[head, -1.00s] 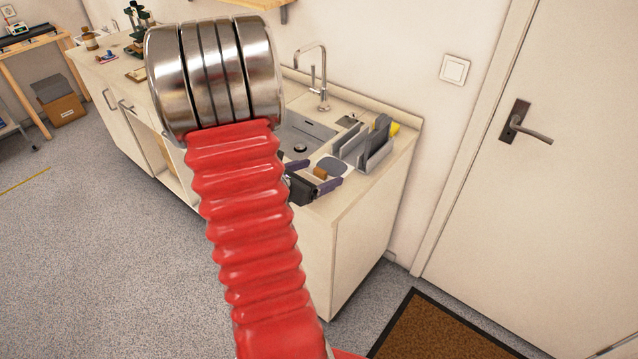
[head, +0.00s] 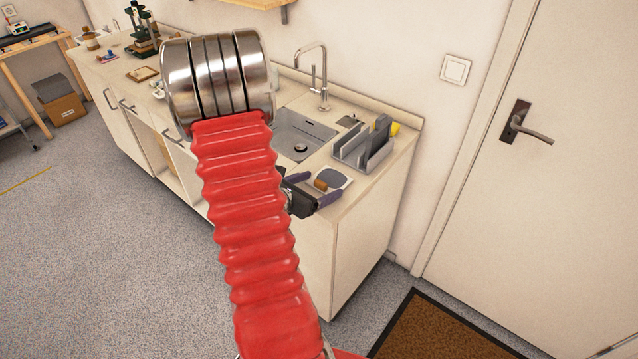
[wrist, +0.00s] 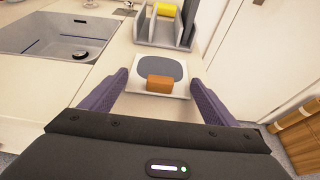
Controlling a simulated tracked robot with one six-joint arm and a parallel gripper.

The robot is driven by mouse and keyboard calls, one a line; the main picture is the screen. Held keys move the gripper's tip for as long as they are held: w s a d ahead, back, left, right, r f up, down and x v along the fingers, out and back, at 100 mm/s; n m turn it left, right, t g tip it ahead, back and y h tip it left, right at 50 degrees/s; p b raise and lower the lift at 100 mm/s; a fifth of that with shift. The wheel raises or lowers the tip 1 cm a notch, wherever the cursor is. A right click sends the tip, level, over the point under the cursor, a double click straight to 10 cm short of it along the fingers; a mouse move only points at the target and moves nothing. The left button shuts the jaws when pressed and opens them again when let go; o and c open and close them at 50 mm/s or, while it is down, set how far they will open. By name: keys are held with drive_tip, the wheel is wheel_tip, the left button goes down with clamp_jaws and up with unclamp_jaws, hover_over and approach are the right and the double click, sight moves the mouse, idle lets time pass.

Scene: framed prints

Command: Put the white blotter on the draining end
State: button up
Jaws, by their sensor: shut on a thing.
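My gripper (wrist: 160,88) is shut on the white blotter (wrist: 180,90), a pale square piece with a dark grey oval and an orange-brown block on it. Its fingers stand wide apart, one at each side of it. In the head view the white blotter (head: 347,181) shows between the fingers of my gripper (head: 328,189), partly hidden by them. It is over the draining end (head: 364,176), the counter end right of the sink. I cannot tell whether it touches the counter.
A grey rack (head: 350,151) with upright slots and a yellow thing (head: 395,128) stands behind the blotter. The sink (head: 305,128) and tap (head: 323,80) are to the left. The counter's right edge is close. A door (head: 560,150) is beyond it.

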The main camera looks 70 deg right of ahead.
drive_tip(key=shift+f, duration=0.1)
drive_tip(key=o, duration=1)
drive_tip(key=shift+o, duration=0.2)
drive_tip(key=shift+a+r, duration=0.1)
drive_tip(key=shift+r, duration=0.1)
drive_tip(key=v, duration=1.1)
drive_tip(key=shift+w+a+r, duration=0.2)
drive_tip(key=shift+a, duration=0.1)
drive_tip(key=shift+w, duration=0.1)
